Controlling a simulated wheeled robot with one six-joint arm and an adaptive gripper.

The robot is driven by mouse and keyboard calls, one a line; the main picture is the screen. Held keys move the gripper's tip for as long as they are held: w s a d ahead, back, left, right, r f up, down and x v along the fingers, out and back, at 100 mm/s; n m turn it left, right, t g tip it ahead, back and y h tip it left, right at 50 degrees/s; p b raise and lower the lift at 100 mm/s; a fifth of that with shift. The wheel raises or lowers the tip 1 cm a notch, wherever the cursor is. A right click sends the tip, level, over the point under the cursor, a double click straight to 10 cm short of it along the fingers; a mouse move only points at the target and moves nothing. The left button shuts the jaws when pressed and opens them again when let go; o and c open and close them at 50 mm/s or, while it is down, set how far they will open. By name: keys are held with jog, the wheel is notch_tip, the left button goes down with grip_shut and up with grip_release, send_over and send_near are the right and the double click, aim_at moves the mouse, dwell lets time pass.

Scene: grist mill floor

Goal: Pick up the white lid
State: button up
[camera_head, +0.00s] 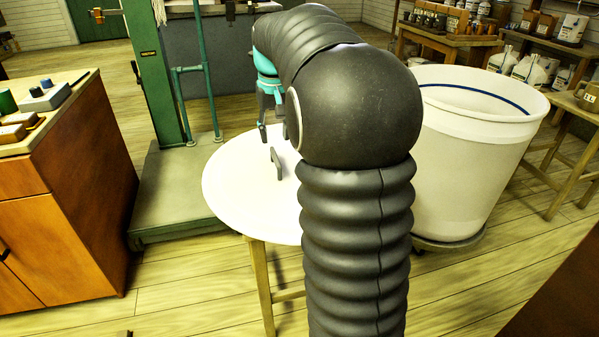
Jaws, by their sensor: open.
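The white lid (240,195) is a large round flat disc, lying on a wooden stand (261,285) in the middle of the view. My own arm hides its right part. My gripper (271,157) is over the back part of the lid, with its fingers apart and pointing down. I see nothing between the fingers. I cannot tell whether a fingertip touches the lid.
A tall white open bin (465,170) with a blue line inside stands to the right on a dark base. A green machine (160,75) stands behind the lid on the left. A wooden cabinet (75,205) is at the left. Shelves and tables with goods are back right.

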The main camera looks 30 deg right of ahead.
aim_at(275, 156)
jog(key=f, duration=0.6)
jog(key=w+f+b, duration=0.1)
jog(key=f, duration=0.1)
jog(key=shift+w+d+f, duration=0.1)
jog(key=shift+d+f, duration=0.05)
jog(key=shift+f, duration=0.25)
grip_shut()
jog(key=shift+r, duration=0.1)
